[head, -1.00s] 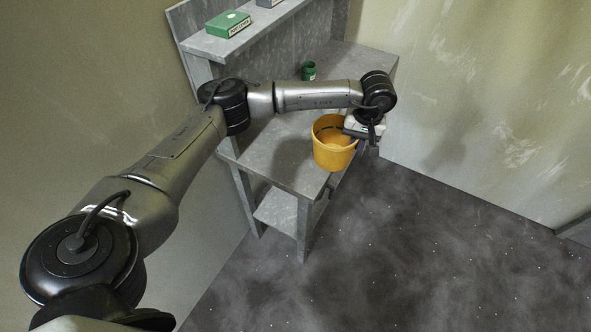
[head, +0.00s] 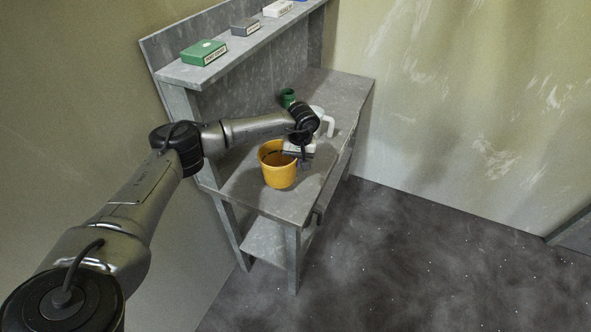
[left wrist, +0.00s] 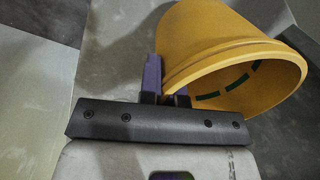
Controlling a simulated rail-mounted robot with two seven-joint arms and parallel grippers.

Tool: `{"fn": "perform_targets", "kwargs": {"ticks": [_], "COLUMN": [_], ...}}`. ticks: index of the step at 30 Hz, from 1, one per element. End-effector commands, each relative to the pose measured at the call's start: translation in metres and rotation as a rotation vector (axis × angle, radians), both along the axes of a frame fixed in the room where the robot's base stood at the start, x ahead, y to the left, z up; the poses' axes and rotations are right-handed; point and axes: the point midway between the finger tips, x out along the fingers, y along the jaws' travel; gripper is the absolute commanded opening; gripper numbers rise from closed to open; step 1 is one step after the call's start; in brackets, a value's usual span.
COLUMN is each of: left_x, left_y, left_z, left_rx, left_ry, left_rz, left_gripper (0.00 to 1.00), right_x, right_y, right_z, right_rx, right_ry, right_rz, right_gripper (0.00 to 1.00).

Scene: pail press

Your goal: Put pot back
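The pot is a yellow pail (head: 279,177), upright with its open top up, at the front left part of the grey bench in the head view. I cannot tell whether its base touches the bench top. My left gripper (head: 291,151) is at the pail's right rim, shut on its wall. In the left wrist view the yellow pail (left wrist: 210,45) fills the upper right, and the left gripper's fingers (left wrist: 165,85) pinch its rim, one finger with a purple face outside and the other mostly hidden. My right gripper is not in view.
The grey bench (head: 345,92) has a green cup (head: 287,97) and a white curved thing (head: 329,125) behind the gripper. Green (head: 204,52), grey (head: 245,27) and white (head: 277,8) boxes sit on the raised shelf. Open floor lies right of the bench.

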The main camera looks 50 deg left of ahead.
Motion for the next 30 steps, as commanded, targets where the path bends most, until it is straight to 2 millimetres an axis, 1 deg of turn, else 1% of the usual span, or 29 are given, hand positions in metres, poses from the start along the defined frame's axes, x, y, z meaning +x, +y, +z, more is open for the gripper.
{"fn": "perform_targets", "kwargs": {"ticks": [3, 7, 13, 16, 27, 28, 30], "left_x": [-0.001, -0.001, -0.001, -0.002, -0.001, -0.001, -0.001], "left_y": [0.004, 0.004, 0.003, 0.004, 0.003, 0.004, 0.003], "left_z": [-0.002, -0.008, -0.033, -0.042, -0.046, -0.045, -0.045], "left_rx": [0.000, 0.000, 0.000, 0.001, 0.000, 0.001, 0.000], "left_ry": [0.000, 0.002, 0.004, 0.003, 0.001, 0.001, 0.001], "left_rz": [0.000, -0.002, -0.001, 0.000, 0.000, 0.000, -0.001], "left_gripper": [0.00, 0.00, 0.00, 0.00, 0.00, 0.07, 0.14], "right_x": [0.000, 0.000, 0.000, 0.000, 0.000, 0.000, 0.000], "right_y": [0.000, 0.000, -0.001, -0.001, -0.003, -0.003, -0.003], "right_z": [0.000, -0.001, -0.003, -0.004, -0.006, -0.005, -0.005], "right_rx": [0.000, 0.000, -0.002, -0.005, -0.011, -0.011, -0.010], "right_ry": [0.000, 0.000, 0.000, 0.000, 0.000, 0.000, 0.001], "right_rz": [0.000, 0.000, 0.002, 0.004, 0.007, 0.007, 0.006], "right_gripper": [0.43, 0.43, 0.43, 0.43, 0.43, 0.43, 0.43]}}
